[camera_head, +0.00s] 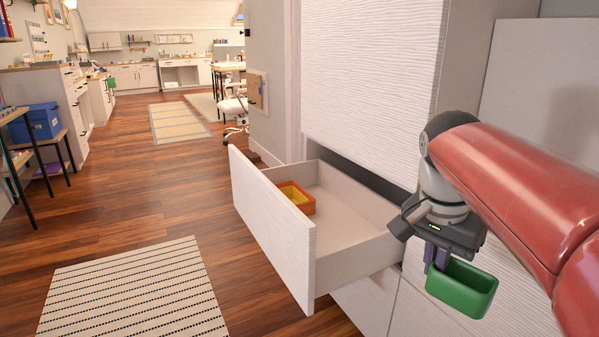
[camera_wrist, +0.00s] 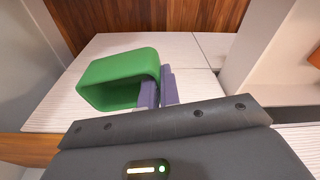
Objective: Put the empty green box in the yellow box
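The green box (camera_head: 463,290) hangs from my gripper (camera_head: 436,257), outside the open drawer and to its right. In the wrist view the same green box (camera_wrist: 118,70) has its near-right wall between the two purple fingers of my gripper (camera_wrist: 158,90), which is shut on it. No contents show in the part of its inside that I can see. The yellow box (camera_head: 296,196), orange on its outer walls and yellow inside, sits in the drawer near its front left. A bit of orange at the right edge of the wrist view (camera_wrist: 315,57) appears to be the same box.
The white drawer (camera_head: 340,212) is pulled out, with a tall front panel (camera_head: 272,226) and clear floor around the yellow box. Its right side wall (camera_head: 358,258) stands between the two boxes. A striped rug (camera_head: 135,295) lies on the wooden floor at left.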

